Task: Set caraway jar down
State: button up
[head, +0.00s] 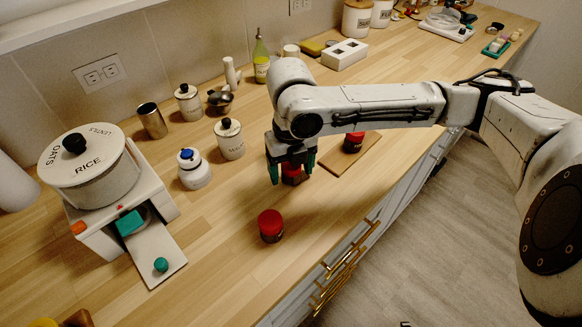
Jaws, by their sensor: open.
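My gripper (291,172) points down over the wooden counter (325,215), its green-tipped fingers open. A small red-and-dark jar (293,178) stands between the fingers, at the counter surface; its upper part is hidden by the gripper. A second jar with a red lid (271,222) stands upright on the counter, in front and to the left of the gripper. A third red-lidded jar (353,143) stands on a wooden board (340,165) to the right. The labels are too small to read, so I cannot tell which jar holds caraway.
A dispenser with a rice pot (90,180) stands at the left. A blue-topped white jar (193,172), a lidded canister (229,140) and a metal cup (152,121) stand behind. The counter's front edge drops to drawers with brass handles (345,265). Free counter surrounds the front red-lidded jar.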

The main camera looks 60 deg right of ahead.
notch_tip(320, 180, up, 12)
jog(key=shift+p, duration=0.4)
